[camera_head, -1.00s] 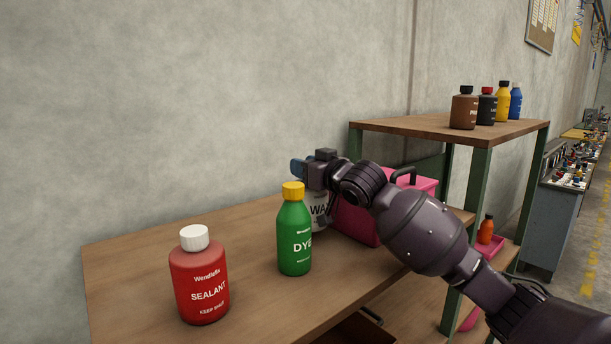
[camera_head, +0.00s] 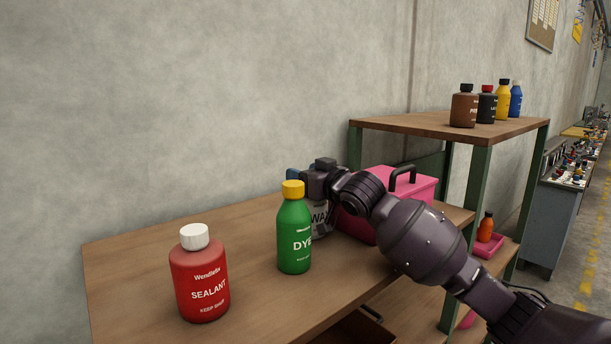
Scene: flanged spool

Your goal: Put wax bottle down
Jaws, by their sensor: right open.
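My left gripper is not in view.
A red sealant bottle (camera_head: 201,283) stands at the front left of the table. A pink box (camera_head: 412,186) with a black handle stands behind my right arm. Several bottles stand on the raised shelf (camera_head: 425,128). The table's back left is clear.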

